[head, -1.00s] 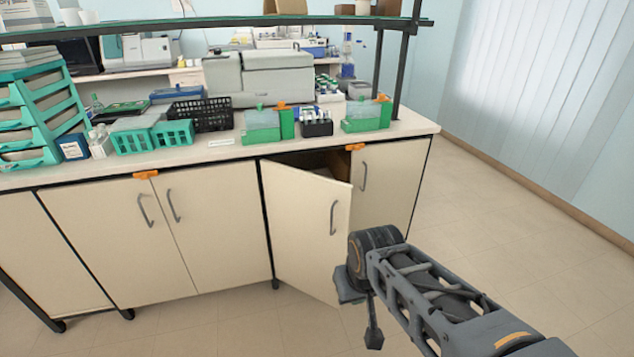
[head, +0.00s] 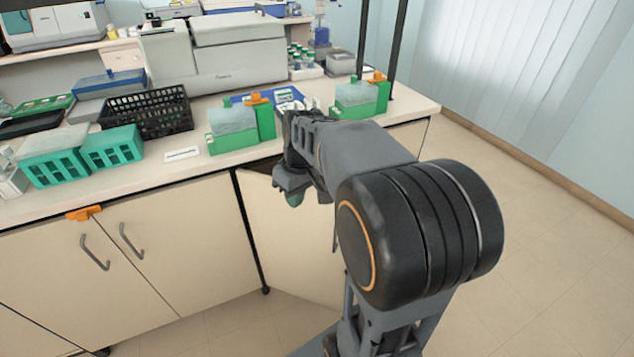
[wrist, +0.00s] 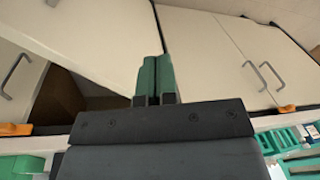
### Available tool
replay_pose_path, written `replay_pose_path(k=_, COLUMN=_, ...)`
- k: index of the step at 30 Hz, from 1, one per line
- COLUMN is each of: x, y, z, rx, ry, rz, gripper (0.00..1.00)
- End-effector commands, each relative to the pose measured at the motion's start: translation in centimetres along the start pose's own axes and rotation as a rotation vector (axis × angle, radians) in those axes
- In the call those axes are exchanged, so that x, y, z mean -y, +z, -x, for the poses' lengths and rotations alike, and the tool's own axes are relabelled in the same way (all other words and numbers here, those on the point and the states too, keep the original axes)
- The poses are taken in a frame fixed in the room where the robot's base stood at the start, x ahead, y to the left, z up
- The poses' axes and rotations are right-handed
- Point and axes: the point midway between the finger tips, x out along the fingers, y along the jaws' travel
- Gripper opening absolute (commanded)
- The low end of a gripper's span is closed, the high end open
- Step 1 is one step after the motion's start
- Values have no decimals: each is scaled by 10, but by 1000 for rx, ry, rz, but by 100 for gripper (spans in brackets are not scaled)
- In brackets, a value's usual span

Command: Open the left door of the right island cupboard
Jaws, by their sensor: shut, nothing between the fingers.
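The left door (head: 285,245) of the right island cupboard is cream and stands partly open, its free edge swung out. My arm hides much of it in the head view. It also shows as a slanted panel (wrist: 90,45) in the wrist view, which looks upside down. Beside it is the dark opening (wrist: 68,98) with something brown inside. The right door (wrist: 15,75) of that cupboard appears shut. My gripper (head: 294,201) hangs just below the counter edge near the door's top. Its green fingers (wrist: 155,70) are shut and empty; contact with the door cannot be told.
The left cupboard (head: 170,250) is shut, with an orange clip (head: 84,213) at its top. The counter (head: 190,165) above holds green staining boxes (head: 232,128), a black basket (head: 147,114) and teal racks (head: 110,147). The floor (head: 530,230) at right is clear.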

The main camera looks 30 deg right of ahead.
Motion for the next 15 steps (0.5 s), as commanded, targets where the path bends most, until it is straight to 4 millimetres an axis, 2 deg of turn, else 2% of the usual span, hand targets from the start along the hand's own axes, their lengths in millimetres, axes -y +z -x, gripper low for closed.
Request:
replay_pose_path(k=1, x=-24, y=-14, z=12, rx=17, ry=-52, rz=30, gripper=0)
replay_pose_path(k=6, x=-98, y=-40, z=25, rx=-4, ry=-229, rz=196, gripper=0)
replay_pose_path(k=12, x=-170, y=-43, z=25, rx=-103, ry=-375, rz=365, gripper=0)
replay_pose_path(k=15, x=-194, y=-40, z=23, rx=-152, ry=-416, rz=428, gripper=0)
